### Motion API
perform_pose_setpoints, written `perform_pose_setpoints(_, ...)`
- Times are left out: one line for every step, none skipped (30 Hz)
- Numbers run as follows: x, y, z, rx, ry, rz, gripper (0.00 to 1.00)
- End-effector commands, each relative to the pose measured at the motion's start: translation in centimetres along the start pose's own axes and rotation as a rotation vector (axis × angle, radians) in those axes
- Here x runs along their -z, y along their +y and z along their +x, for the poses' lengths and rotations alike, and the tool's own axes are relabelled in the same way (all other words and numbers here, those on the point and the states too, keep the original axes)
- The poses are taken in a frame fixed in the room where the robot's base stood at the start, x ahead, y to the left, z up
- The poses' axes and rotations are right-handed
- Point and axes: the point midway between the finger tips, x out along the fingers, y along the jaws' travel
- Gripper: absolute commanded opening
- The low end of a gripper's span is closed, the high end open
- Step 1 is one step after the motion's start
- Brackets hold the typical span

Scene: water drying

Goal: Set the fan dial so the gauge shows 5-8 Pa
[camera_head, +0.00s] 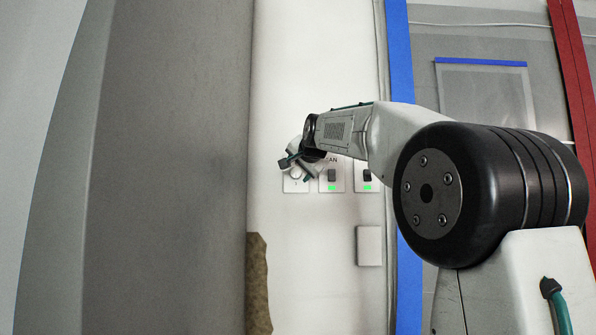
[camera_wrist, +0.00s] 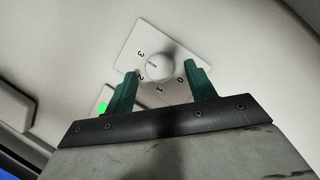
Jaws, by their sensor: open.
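The fan dial is a round white knob (camera_wrist: 152,60) on a square white plate (camera_wrist: 128,52) marked 0, 1, 2 and 3. A faint mark shows on the knob's face, but I cannot tell its setting for sure. My gripper (camera_wrist: 160,69) is open, with one green finger on each side of the knob. I cannot tell whether the fingers touch it. In the head view, my gripper (camera_head: 297,160) is at the wall, partly covering the dial plate (camera_head: 296,185). No gauge is visible in either view.
Right of the dial are two switches, one near (camera_head: 331,176) and one farther right (camera_head: 367,176), both with green lights. A blank white plate (camera_head: 369,246) is below. A grey panel (camera_head: 165,170) stands at left. Blue tape (camera_head: 401,60) edges the wall at right.

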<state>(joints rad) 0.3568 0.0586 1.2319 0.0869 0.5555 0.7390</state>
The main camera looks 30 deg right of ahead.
Motion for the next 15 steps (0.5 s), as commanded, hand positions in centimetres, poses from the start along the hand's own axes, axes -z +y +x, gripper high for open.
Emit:
perform_pose_setpoints(-0.02, 0.01, 0.46, 0.000, 0.000, 0.000, 0.55)
perform_pose_setpoints(-0.02, 0.01, 0.60, 0.000, 0.000, 0.000, 0.55)
perform_pose_setpoints(-0.02, 0.01, 0.74, 0.000, 0.000, 0.000, 0.55)
perform_pose_setpoints(-0.01, 0.01, 0.81, 0.000, 0.000, 0.000, 0.55)
perform_pose_setpoints(-0.01, 0.01, 0.85, 0.000, 0.000, 0.000, 0.55)
perform_pose_setpoints(-0.01, 0.00, 0.87, 0.000, 0.000, 0.000, 0.55)
perform_pose_setpoints(-0.01, 0.01, 0.88, 0.000, 0.000, 0.000, 0.55)
perform_pose_setpoints(-0.01, 0.01, 0.87, 0.000, 0.000, -0.001, 0.55)
perform_pose_setpoints(-0.01, 0.01, 0.86, 0.000, 0.000, -0.001, 0.55)
perform_pose_setpoints(-0.01, 0.01, 0.86, 0.000, 0.000, -0.001, 0.55)
perform_pose_setpoints(-0.01, 0.01, 0.86, 0.000, 0.000, -0.001, 0.55)
perform_pose_setpoints(-0.02, 0.02, 0.86, 0.000, 0.000, -0.001, 0.47)
perform_pose_setpoints(-0.02, 0.02, 0.86, 0.000, 0.000, -0.001, 0.38)
perform_pose_setpoints(-0.02, 0.02, 0.86, 0.000, 0.000, -0.001, 0.30)
perform_pose_setpoints(-0.02, 0.02, 0.85, 0.000, 0.000, -0.001, 0.19)
